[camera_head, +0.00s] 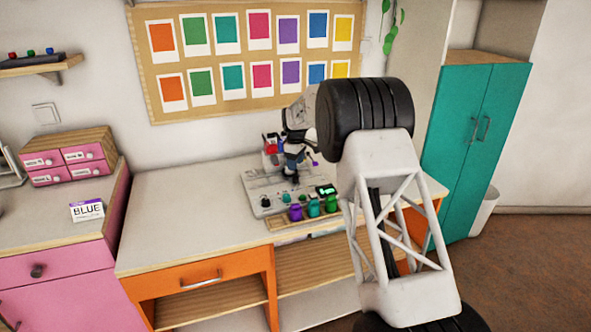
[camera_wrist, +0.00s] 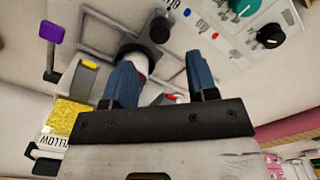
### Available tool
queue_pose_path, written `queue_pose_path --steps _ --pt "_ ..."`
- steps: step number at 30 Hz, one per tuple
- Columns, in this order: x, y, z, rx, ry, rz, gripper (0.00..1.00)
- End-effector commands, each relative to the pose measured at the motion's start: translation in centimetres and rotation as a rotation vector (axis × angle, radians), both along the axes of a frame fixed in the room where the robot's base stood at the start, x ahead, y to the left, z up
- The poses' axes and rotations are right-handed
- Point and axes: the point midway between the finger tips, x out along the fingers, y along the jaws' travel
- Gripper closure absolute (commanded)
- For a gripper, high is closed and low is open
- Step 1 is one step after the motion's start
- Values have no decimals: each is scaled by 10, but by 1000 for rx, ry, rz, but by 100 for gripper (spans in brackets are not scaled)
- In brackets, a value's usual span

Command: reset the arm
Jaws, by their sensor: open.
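My gripper (camera_wrist: 160,82) shows in the wrist view with its two blue fingers spread apart; it is open with nothing seen held between them. In the head view my gripper (camera_head: 291,176) is small and hangs over the grey board (camera_head: 262,190) on the desk, partly hidden by my own arm. A dark round knob or bead (camera_wrist: 160,30) and a white cylinder (camera_wrist: 136,58) are near the fingers in the wrist view. I cannot tell whether a finger touches the cylinder.
Purple, teal and green jars (camera_head: 313,208) stand at the board's front edge. A yellow-filled container (camera_wrist: 70,116) and a purple-topped lever (camera_wrist: 51,32) are left in the wrist view. A panel with teal and black knobs (camera_wrist: 268,36) is upper right. The desk's left part (camera_head: 180,205) is clear.

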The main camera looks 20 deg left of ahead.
Motion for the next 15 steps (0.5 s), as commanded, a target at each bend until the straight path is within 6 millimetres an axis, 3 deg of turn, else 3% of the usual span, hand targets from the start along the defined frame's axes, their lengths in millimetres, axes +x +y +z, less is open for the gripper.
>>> queue_pose_path --steps 15 --pt "0 0 8 0 0 0 47"
